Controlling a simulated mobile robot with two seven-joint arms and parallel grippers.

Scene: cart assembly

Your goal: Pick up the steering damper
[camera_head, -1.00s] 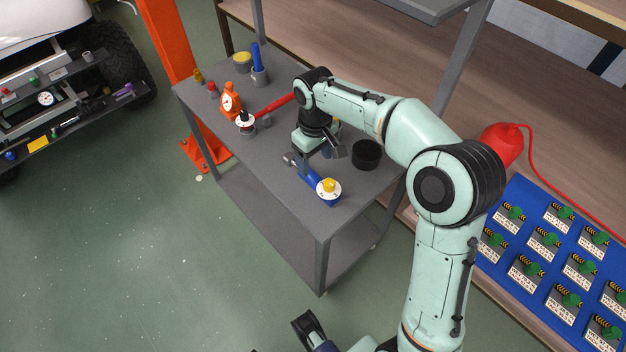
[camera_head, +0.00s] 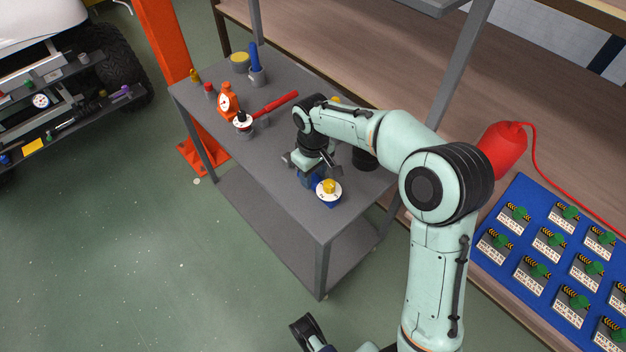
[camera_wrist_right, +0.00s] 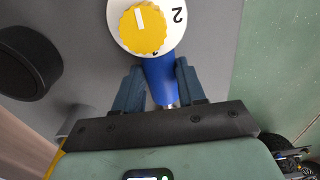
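What I take for the steering damper (camera_head: 329,191) lies on the grey cart: a blue body with a white dial and a yellow knob. In the right wrist view its blue body (camera_wrist_right: 160,76) runs back between my fingers, with the yellow knob and a "2" on the dial beyond them. My right gripper (camera_head: 312,174) is over the blue body and hides part of it. In the wrist view the right gripper (camera_wrist_right: 157,88) is open, one finger on each side of the body, with small gaps visible.
A blue mat (camera_head: 520,262) lies right.

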